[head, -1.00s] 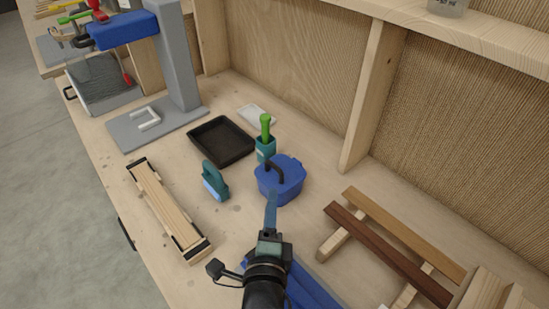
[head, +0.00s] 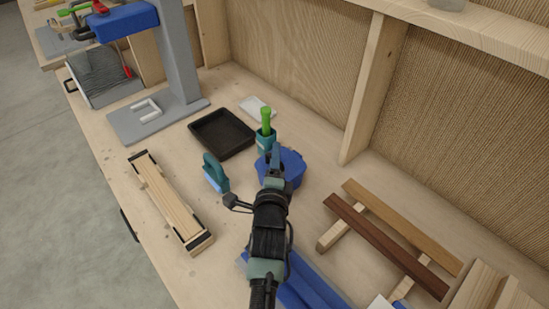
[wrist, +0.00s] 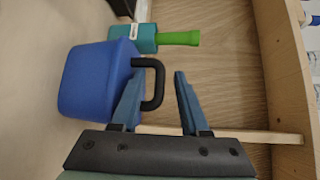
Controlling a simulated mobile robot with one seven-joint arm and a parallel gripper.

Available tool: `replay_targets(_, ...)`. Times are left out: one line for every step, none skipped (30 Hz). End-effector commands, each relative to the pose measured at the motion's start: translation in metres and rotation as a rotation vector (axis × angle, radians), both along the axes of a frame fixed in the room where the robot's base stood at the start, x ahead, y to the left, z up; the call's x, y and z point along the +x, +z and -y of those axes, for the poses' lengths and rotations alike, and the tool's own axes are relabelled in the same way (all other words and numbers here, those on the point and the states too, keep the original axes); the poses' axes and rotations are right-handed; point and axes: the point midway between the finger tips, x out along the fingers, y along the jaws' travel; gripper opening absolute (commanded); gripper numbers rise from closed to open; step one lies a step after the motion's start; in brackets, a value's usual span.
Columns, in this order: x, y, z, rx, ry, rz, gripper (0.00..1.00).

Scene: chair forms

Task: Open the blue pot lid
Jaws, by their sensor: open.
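The blue pot (head: 293,168) stands on the workbench with its lid on; it also shows at the left of the wrist view (wrist: 92,82). Its black lid handle (wrist: 158,82) sticks out toward the fingers in the wrist view. In the head view my gripper hides the handle. My gripper (head: 273,150) is over the pot. In the wrist view its two blue fingers (wrist: 160,73) are apart, and the handle's outer bar appears between them, close to the left finger. I cannot tell whether that finger touches the handle.
A teal container with a green handle (head: 266,120) stands just behind the pot. A teal tool (head: 215,172) stands to its left, and a black tray (head: 222,135) lies behind left. Wooden slats (head: 385,245) lie to the right. A wooden post (head: 372,90) rises behind.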

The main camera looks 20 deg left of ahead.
Motion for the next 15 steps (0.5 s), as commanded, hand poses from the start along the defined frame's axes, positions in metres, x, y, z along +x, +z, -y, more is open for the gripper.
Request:
replay_targets(0.0008,-0.0003,0.0001,0.0,-0.001,0.0,0.45)
replay_targets(0.0009,-0.0006,0.0002,0.0,-0.001,-0.001,0.45)
replay_targets(0.001,-0.0006,0.0,0.0,0.0,-0.001,0.45)
replay_targets(0.0009,-0.0006,0.0001,0.0,0.0,-0.001,0.45)
replay_targets(0.0009,-0.0006,0.0001,0.0,0.0,-0.001,0.45)
replay_targets(0.0008,-0.0005,0.0001,-0.001,0.0,-0.001,0.45)
replay_targets(0.0008,-0.0004,0.0001,0.0,0.0,-0.001,0.45)
replay_targets(0.0007,-0.0004,0.0001,0.0,0.0,-0.001,0.43)
replay_targets(0.0007,-0.0004,0.0001,0.0,0.0,-0.001,0.36)
replay_targets(0.0007,-0.0004,0.0,0.0,0.0,-0.001,0.3)
replay_targets(0.0006,-0.0004,0.0,0.0,0.0,-0.001,0.25)
replay_targets(0.0006,-0.0004,0.0,0.0,0.0,-0.001,0.18)
replay_targets(0.0006,-0.0004,0.0,0.0,0.0,-0.001,0.12)
replay_targets(0.0006,-0.0004,0.0,0.0,0.0,-0.001,0.07)
replay_targets(0.0006,-0.0004,0.0,0.0,0.0,-0.001,0.0)
